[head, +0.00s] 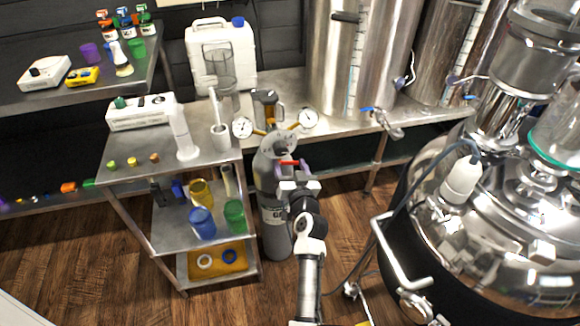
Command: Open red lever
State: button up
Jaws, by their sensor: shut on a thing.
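The red lever (287,162) is a small red bar at the top of a grey gas cylinder (275,215), just below the pressure gauges. My gripper (291,168) reaches up from the bottom of the picture to the cylinder's top. Its jaws are at the lever and shut on it. Part of the lever shows just beyond the fingers; the rest, and the exact contact, is hidden by the gripper. Two round gauges on brass fittings, a left one (242,127) and a right one (308,119), stand behind the lever.
A steel shelf cart (165,174) with coloured cups stands close left of the cylinder. A large steel vessel (500,245) with pipes fills the right side. A steel bench (345,120) with tall pots is behind. Wooden floor (345,215) shows between cylinder and vessel.

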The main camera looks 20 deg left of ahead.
jog(key=m, duration=0.3)
jog(key=f+m+p, duration=0.1)
jog(key=m, duration=0.3)
jog(key=a+f+m, duration=0.1)
jog(key=m, duration=0.3)
jog(key=shift+s+f, duration=0.1)
jog(key=shift+s, duration=0.25)
jog(key=shift+m, duration=0.3)
jog(key=o, duration=1)
jog(key=shift+a+f, duration=0.1)
